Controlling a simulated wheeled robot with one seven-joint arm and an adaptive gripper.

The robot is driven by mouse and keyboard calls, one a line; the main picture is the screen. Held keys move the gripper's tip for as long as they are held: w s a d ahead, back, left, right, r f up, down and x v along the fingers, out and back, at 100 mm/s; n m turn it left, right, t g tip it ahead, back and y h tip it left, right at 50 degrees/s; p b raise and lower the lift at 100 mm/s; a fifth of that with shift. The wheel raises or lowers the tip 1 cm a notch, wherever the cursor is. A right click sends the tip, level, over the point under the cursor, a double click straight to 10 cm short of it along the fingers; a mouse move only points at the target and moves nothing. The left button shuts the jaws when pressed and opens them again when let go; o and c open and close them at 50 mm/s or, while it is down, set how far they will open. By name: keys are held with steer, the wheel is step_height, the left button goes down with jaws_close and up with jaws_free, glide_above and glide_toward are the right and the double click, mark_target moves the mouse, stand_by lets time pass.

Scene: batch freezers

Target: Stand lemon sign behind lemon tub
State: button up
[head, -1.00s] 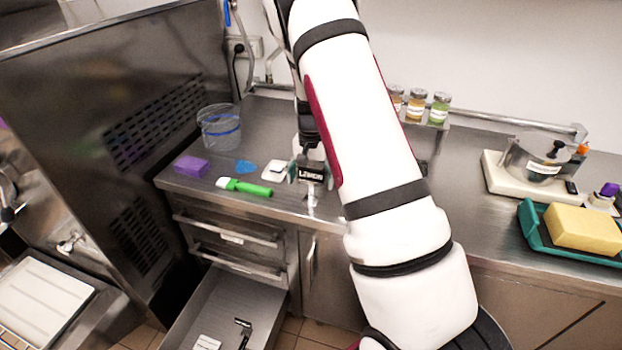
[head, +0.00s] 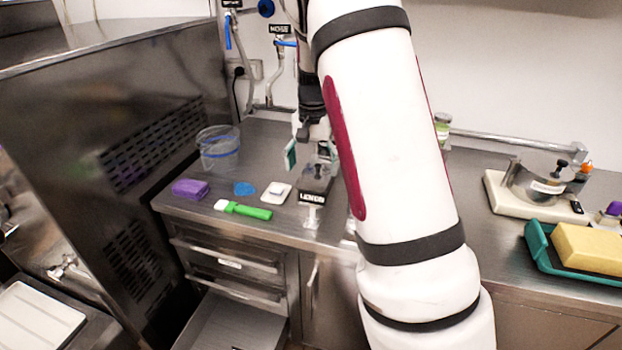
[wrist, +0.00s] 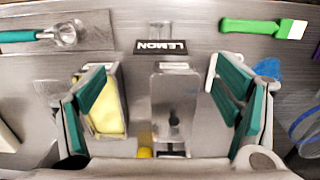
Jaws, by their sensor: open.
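The lemon sign (head: 312,198), a dark plate lettered LEMON, is at the near end of a metal tub (head: 318,180), by the counter's front edge. In the wrist view the sign (wrist: 160,46) reads upside down above that tub (wrist: 173,100). Beside this tub is one with yellow contents (wrist: 108,112); I cannot tell which is the lemon tub. My gripper (wrist: 158,80) is open and empty, its green-padded fingers spread to either side of the metal tub. In the head view one pad shows above the counter; my arm hides the other.
A green-handled tool (head: 243,210), a white square dish (head: 276,193), a blue piece (head: 245,188) and a purple block (head: 190,188) lie left of the sign. A clear bucket (head: 218,150) stands behind them. A yellow block (head: 590,246) in a teal tray is far right.

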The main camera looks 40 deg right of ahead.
steer(key=s+a+r+n+t, duration=0.3)
steer(key=s+a+r+n, duration=0.1)
steer(key=s+a+r, duration=0.75)
steer(key=s+a+r+n+t, duration=0.1)
steer(key=s+a+r+n, duration=0.1)
steer(key=s, duration=0.5)
steer(key=s+a+r+n+t, duration=0.1)
steer(key=s+a+r+n, duration=0.1)
steer(key=s+a+n, duration=0.2)
steer(key=s+a, duration=0.2)
steer(key=s, duration=0.1)
steer(key=shift+s+a+r+t, duration=0.25)
steer(key=shift+s+t, duration=0.05)
steer(key=shift+s, duration=0.1)
